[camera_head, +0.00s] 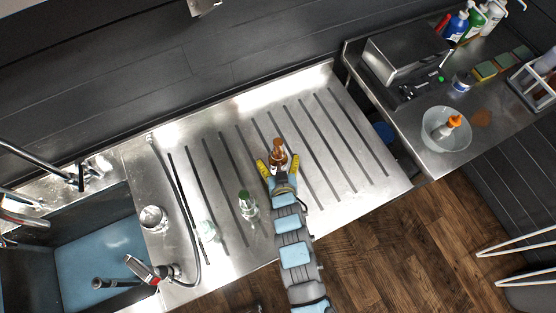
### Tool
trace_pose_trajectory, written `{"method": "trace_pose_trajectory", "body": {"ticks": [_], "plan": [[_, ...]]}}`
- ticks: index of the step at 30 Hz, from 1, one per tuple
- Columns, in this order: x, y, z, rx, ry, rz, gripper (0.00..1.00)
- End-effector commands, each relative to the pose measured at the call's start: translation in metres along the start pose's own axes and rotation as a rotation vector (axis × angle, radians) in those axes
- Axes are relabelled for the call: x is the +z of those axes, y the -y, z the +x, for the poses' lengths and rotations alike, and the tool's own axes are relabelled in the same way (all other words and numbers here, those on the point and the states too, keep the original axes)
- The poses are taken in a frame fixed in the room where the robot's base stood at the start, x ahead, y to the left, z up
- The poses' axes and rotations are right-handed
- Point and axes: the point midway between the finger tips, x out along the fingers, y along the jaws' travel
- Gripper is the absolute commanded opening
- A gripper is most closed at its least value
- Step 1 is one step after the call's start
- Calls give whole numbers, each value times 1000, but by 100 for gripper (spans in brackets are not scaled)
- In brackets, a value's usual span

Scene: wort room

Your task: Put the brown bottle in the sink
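The brown bottle (278,156) stands upright on the ribbed steel drainboard, near its middle. My gripper (279,165) reaches it from the front. Its two yellow fingers are spread apart, one on each side of the bottle's lower part, and gaps seem to show between them and the bottle. Whether either finger touches the bottle is hard to tell. The bottle's base is partly hidden by my gripper. The sink (97,256) is a blue-floored basin at the lower left, left of the drainboard.
A green-capped clear bottle (248,205), another clear glass item (207,231) and a metal cup (153,219) stand between bottle and sink. A hose (178,200) and a red-marked sprayer (143,268) lie by the sink edge. A bowl (446,141) sits on the right counter.

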Motion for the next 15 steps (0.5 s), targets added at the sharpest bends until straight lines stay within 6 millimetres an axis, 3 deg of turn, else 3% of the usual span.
{"method": "trace_pose_trajectory", "body": {"ticks": [1, 2, 6, 9, 15], "plan": [[0, 0, 0, 0, 0, 0, 94], [0, 0, 0, 0, 0, 0, 86], [0, 0, 0, 0, 0, 0, 46], [0, 0, 0, 0, 0, 0, 21], [0, 0, 0, 0, 0, 0, 21]]}}
